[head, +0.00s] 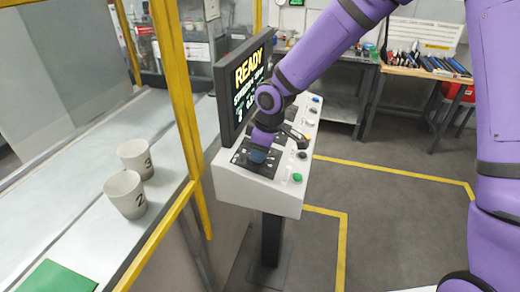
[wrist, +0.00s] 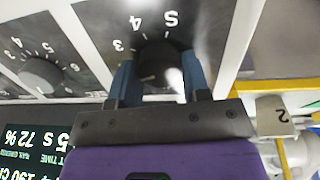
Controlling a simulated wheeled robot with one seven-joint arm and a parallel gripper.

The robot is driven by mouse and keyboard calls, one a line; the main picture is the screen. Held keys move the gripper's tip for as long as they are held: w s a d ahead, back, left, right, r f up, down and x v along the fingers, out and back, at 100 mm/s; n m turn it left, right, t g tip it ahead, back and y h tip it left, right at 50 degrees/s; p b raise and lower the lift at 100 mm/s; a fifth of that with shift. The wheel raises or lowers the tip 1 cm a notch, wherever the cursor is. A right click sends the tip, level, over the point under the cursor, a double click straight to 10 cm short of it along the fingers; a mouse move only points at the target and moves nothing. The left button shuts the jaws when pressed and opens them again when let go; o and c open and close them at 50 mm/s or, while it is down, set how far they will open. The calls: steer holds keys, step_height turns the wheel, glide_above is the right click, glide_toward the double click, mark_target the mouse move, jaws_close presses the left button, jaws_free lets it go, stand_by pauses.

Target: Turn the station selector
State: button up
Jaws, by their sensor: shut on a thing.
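A white control console (head: 255,198) stands on a dark post, with a black dial panel on its sloping top. My gripper (head: 258,155) reaches down onto that panel and hides the knob in the head view. In the wrist view my gripper (wrist: 160,75) has its two blue fingers on either side of a dark round selector knob (wrist: 158,55), shut on it. White numbers, upside down in this view, ring the knob; 3, 4 and probably 5 show. The knob's pointer cannot be made out. A tilted screen (head: 245,78) behind the panel reads READY, with smaller text below.
A second numbered knob (wrist: 40,74) sits beside the held one. A green button (head: 297,177) and other controls lie along the console's right side. A yellow frame post (head: 178,90) stands at left, with cups marked 2 (head: 125,195) and 3 (head: 136,158) beyond it.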

steer(key=n, duration=1)
steer(key=shift+d+n+y, duration=0.1)
steer(key=shift+n+y, duration=0.2)
steer(key=shift+n, duration=2.2)
steer(key=o, duration=0.9)
steer(key=shift+r, duration=0.1)
steer(key=v, duration=1)
steer(key=shift+s+d+r, duration=0.2)
steer(key=shift+d, duration=0.05)
